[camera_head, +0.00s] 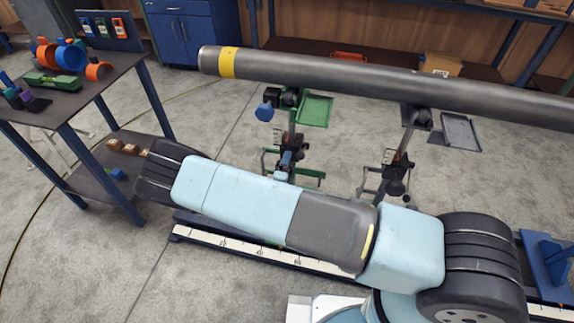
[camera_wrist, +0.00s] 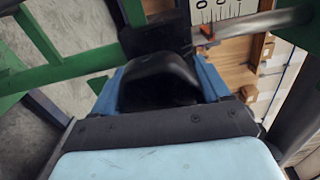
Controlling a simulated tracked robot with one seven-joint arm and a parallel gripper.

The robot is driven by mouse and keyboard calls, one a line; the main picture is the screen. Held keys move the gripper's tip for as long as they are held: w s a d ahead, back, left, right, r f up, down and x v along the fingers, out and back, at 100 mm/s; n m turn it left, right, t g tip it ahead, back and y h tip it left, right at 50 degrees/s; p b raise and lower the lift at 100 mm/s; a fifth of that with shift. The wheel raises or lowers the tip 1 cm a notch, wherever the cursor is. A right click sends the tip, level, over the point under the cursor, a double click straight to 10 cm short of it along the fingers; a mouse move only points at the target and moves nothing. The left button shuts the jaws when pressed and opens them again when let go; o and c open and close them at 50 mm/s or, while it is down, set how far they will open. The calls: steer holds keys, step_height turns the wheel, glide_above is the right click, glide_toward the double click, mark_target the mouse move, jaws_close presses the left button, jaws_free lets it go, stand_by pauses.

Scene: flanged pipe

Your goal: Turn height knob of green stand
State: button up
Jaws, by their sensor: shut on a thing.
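The green stand (camera_head: 293,132) stands under the left end of the long pipe (camera_head: 370,82), with a green tray at its side. Green bars of it fill the upper left of the wrist view (camera_wrist: 75,66). My gripper (camera_wrist: 165,88) has its blue fingers on either side of a rounded black knob (camera_wrist: 158,76), shut on it. In the head view my arm lies across the front of the stand's lower part and hides most of the hand. A small blue part shows beside the stand's mechanism there; I cannot tell surely whether it is my finger.
A second, grey stand (camera_head: 399,172) with a grey tray holds the pipe further right. A workbench (camera_head: 65,112) with coloured parts stands at left. A blue cabinet (camera_head: 187,33) is behind. A white-marked rail (camera_head: 235,248) runs along the floor below my arm.

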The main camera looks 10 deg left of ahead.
steer(key=shift+s+f, duration=0.15)
steer(key=shift+f, duration=0.05)
steer(key=o, duration=1)
steer(key=shift+r, duration=0.1)
steer(key=s+a, duration=0.1)
steer(key=s, duration=1.2)
steer(key=shift+s+a, duration=0.25)
steer(key=shift+a, duration=0.15)
